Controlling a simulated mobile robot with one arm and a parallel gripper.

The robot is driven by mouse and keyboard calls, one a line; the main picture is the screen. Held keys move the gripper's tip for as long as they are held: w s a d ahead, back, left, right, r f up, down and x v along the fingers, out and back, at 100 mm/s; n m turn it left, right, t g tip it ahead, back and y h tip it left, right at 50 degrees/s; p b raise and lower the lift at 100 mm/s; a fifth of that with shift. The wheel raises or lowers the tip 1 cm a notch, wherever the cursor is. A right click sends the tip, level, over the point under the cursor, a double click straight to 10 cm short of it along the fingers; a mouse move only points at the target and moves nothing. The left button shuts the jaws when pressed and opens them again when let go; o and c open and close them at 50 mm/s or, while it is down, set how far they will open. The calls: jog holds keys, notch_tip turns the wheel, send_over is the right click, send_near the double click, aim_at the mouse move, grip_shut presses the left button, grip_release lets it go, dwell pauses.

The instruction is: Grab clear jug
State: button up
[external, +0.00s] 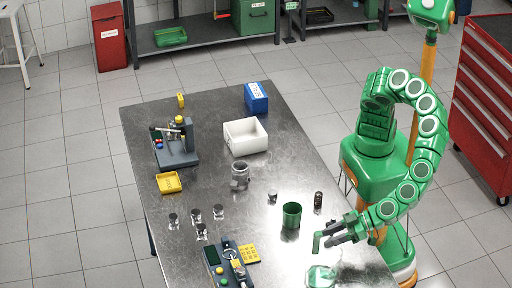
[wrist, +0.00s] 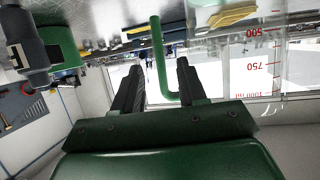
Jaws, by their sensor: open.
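The clear jug (external: 320,277) stands near the front right edge of the metal table, partly cut off by the frame bottom. It has a green handle (external: 317,243). In the wrist view, the jug's clear wall (wrist: 262,68) with red volume marks fills the right side, and the handle (wrist: 158,60) shows as a green bar. My gripper (external: 328,237) is at the handle. In the wrist view, my gripper's (wrist: 159,64) two dark fingers are apart, one on each side of the handle, with visible gaps.
A green cup (external: 291,216) and a small dark cylinder (external: 318,200) stand close to my gripper. A control box (external: 226,262) and yellow tray (external: 249,254) lie left of the jug. A white bin (external: 245,137) and microscope-like stand (external: 176,148) are farther back.

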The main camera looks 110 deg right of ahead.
jog(key=shift+x, duration=2.5)
jog(key=shift+d+r, duration=0.15)
jog(key=shift+r, duration=0.1)
grip_shut()
